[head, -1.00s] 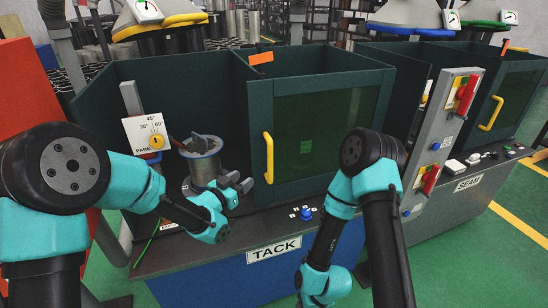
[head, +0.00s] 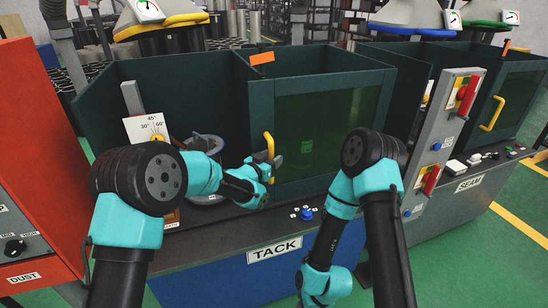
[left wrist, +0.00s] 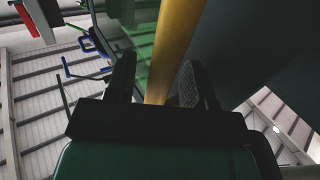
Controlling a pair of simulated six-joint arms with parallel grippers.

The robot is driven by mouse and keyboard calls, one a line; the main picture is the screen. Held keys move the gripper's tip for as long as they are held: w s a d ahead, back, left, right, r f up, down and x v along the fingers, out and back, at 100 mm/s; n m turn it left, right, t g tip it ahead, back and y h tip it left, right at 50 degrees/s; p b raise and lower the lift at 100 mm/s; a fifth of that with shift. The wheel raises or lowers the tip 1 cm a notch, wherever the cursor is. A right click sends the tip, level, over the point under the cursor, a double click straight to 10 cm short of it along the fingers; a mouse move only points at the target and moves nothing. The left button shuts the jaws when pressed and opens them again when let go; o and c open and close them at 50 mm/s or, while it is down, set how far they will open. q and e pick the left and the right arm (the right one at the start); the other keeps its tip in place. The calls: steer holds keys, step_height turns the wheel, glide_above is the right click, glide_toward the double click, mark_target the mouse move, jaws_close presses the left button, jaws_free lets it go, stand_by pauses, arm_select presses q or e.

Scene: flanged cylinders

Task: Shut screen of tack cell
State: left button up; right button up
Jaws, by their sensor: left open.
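The tack cell screen (head: 340,130) is a dark green sliding panel with a tinted window, standing across the right part of the TACK cell. The cell's left part is uncovered. The screen's yellow upright handle (head: 269,143) is at its left edge. My left gripper (head: 268,166) is at the handle's lower end. In the left wrist view the handle (left wrist: 172,45) runs between the two open fingers (left wrist: 162,82), with gaps visible beside it. A grey flanged cylinder (head: 205,143) sits in the uncovered part, partly hidden by my left arm. My right gripper is out of view.
A dial plate (head: 140,128) stands at the cell's left. A blue button (head: 306,214) is on the front ledge above the TACK label (head: 274,251). A red DUST cabinet (head: 35,150) stands left. The SEAM cell (head: 515,100) and a red-switch post (head: 440,150) are right.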

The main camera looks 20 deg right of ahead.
arm_select(q)
steer(key=shift+w+d, duration=0.45)
steer(key=shift+d, duration=0.15)
steer(key=shift+c, duration=0.2)
jaws_close()
